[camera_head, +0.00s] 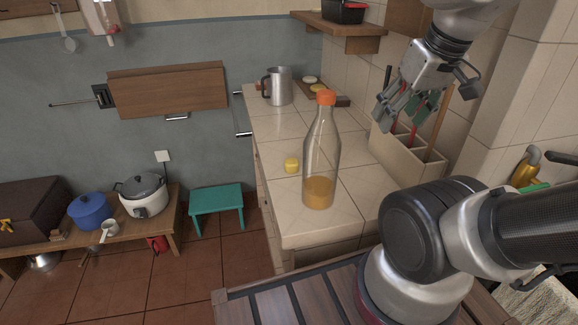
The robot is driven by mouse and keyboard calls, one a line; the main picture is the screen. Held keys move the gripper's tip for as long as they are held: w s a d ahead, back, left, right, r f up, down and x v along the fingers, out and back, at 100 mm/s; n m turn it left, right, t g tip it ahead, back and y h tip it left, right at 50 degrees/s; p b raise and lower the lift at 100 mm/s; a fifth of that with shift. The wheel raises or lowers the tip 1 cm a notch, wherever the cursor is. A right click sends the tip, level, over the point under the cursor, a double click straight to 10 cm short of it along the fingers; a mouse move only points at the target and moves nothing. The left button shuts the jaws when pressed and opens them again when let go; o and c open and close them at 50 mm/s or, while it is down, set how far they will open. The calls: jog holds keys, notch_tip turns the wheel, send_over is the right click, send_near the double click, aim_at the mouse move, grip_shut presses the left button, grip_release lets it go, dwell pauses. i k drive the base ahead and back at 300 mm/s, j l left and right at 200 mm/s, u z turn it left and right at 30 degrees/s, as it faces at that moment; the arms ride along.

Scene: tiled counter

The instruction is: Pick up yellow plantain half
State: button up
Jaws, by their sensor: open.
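A small, stubby yellow piece (291,165), which looks like the plantain half, rests on the tiled counter (335,232), just left of a glass bottle. My gripper (393,117) is open, with nothing seen between its fingers. It is raised to the right of the bottle, in front of the compartmented utensil holder in this view, well apart from the yellow piece. The yellow piece is in plain sight.
The tall bottle (321,160) with an orange cap stands between the yellow piece and my gripper. The utensil holder (405,160) stands along the right wall. A metal mug (278,87) and small items on a board (341,101) are at the back. A shelf (340,32) juts out above.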

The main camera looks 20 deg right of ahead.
aim_at(291, 164)
jog(key=j+z, duration=0.1)
jog(key=j, duration=0.65)
jog(key=i+j, duration=0.1)
jog(key=j, duration=0.65)
jog(key=i+z, duration=0.05)
